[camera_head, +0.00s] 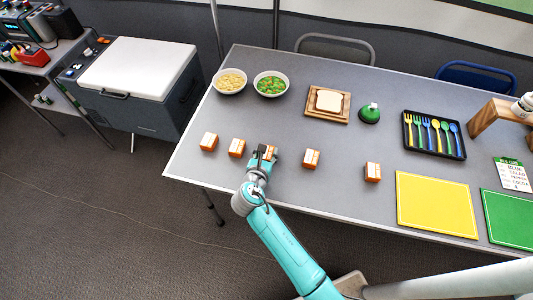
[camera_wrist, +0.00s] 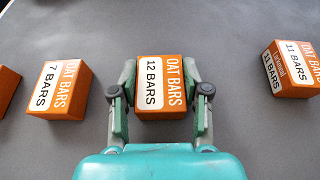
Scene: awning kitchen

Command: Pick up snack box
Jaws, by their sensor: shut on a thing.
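Several orange-and-white snack boxes stand in a row near the front edge of the grey table (camera_head: 230,100). My gripper (camera_head: 264,154) is at the third box from the left. In the wrist view my gripper (camera_wrist: 160,95) has a finger on each side of a box labelled "OAT BARS 12 BARS" (camera_wrist: 162,85) and is shut on it. I cannot tell whether this box is lifted off the table. To its left is a "7 BARS" box (camera_wrist: 57,90); to its right is an "11 BARS" box (camera_wrist: 293,68).
Two bowls (camera_head: 229,82) (camera_head: 271,85), bread on a wooden board (camera_head: 313,112), a green item (camera_head: 370,113) and a cutlery tray (camera_head: 408,152) stand farther back. Yellow (camera_head: 437,204) and green (camera_head: 509,218) mats lie at the right. A white-lidded cooler (camera_head: 139,66) stands left of the table.

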